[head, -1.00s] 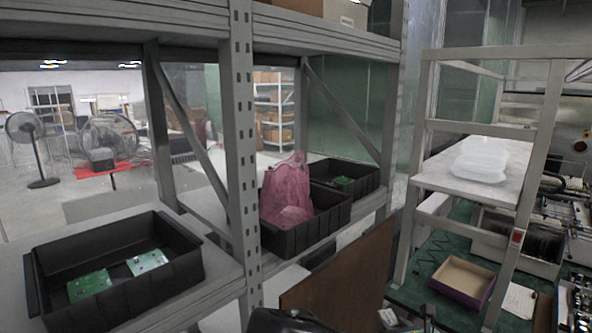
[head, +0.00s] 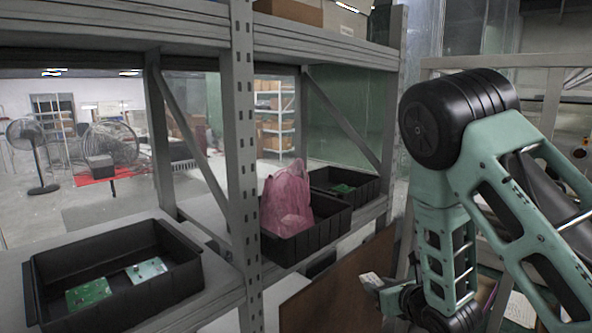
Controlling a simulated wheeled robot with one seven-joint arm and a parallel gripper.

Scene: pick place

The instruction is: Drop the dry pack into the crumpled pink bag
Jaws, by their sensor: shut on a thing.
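The crumpled pink bag (head: 287,200) stands in a black tray (head: 308,240) on the shelf, right of the grey upright. My gripper (head: 376,285) is low in the head view, to the right of and below the bag, in front of a brown panel. It is shut on a small pale pack (head: 370,279), which looks like the dry pack. The fingers are small and partly hidden by my wrist. The pack is well apart from the bag.
A black tray (head: 190,281) with green circuit boards is at the left, and another black tray (head: 367,189) is behind the bag. The shelf upright (head: 243,130) stands left of the bag. The brown panel (head: 335,285) is below the shelf.

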